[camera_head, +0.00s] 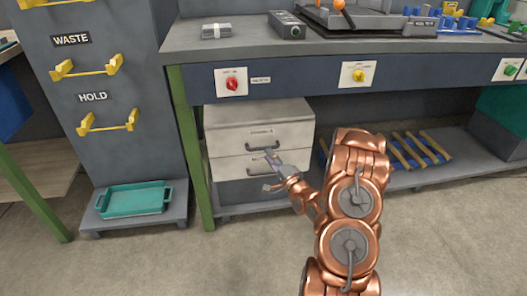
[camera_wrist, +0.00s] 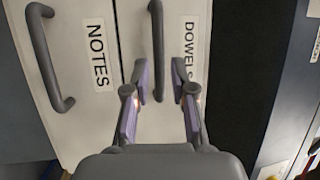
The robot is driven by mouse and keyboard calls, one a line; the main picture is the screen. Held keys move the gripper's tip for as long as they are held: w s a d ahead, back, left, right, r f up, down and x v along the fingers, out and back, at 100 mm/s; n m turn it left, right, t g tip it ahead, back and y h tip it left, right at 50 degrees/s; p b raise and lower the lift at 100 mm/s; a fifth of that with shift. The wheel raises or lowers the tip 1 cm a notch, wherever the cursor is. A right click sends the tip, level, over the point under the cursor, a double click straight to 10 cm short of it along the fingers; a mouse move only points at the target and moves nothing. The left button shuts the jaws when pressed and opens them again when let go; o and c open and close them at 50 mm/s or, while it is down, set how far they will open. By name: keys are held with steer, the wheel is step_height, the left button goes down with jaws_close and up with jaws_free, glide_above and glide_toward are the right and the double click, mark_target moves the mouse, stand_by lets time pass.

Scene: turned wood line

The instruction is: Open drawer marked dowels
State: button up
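The dowels drawer (camera_wrist: 136,30) is a pale drawer front with a dark bar handle (camera_wrist: 157,50) and a DOWELS label (camera_wrist: 189,50). It looks shut. In the head view it is the upper drawer (camera_head: 225,146) of a white two-drawer cabinet; its label is too small to read there. The notes drawer (camera_wrist: 78,20), with its own handle (camera_wrist: 50,58), is the lower one. My gripper (camera_wrist: 162,84) is open and empty. In the wrist view, the near end of the dowels handle lies between its fingertips; contact cannot be told. In the head view my gripper (camera_head: 269,172) partly hides the lower drawer.
The workbench (camera_head: 330,76) overhangs the cabinet, with a red knob plate (camera_head: 232,83) on its front. A green bench leg (camera_head: 190,150) stands left of the cabinet. A teal tray (camera_head: 134,199) lies further left. Open floor (camera_head: 440,235) lies at the right front.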

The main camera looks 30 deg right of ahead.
mark_target(263, 149)
steer(key=shift+w+r+b, duration=0.2)
steer(key=shift+w+b, duration=0.1)
steer(key=shift+w, duration=0.95)
steer(key=shift+w+r+b, duration=0.15)
steer(key=shift+w+b, duration=0.1)
steer(key=shift+w, duration=0.95)
steer(key=shift+c, duration=0.3)
jaws_close()
